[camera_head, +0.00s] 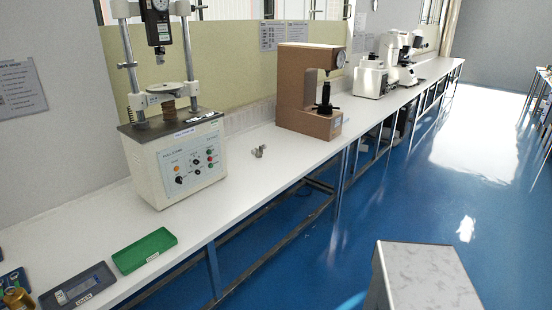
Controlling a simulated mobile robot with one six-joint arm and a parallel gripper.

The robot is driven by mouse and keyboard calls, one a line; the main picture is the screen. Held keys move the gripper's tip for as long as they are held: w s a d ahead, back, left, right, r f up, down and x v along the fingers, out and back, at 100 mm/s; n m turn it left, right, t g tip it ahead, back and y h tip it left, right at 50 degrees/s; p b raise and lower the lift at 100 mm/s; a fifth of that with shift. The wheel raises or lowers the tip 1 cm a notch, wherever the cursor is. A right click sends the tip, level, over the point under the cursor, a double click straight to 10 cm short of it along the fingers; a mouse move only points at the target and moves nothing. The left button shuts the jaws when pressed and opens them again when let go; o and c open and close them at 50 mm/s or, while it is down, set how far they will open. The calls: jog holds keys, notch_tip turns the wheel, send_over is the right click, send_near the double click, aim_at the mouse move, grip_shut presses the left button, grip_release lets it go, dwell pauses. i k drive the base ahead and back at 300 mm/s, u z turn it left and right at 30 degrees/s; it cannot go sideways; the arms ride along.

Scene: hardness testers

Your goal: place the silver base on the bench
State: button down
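The white bench (340,148) runs from the lower left to the far upper right. Small silver metal pieces (259,151) sit on it, between the white tester and the brown tester. They are too small to tell whether one of them is the silver base. My gripper is not in view, so I cannot see whether it holds anything.
A white tester with a control panel (188,160) and a brown tester (303,100) stand on the bench. A green tray (144,250) and a grey case (78,290) lie at the near left. White instruments (372,80) stand farther back. A marbled grey-topped block (428,275) is lower right.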

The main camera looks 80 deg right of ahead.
aim_at(275, 159)
jog(key=k, duration=1.7)
jog(key=z, duration=1.7)
jog(key=i, duration=0.45)
jog(key=u, duration=0.25)
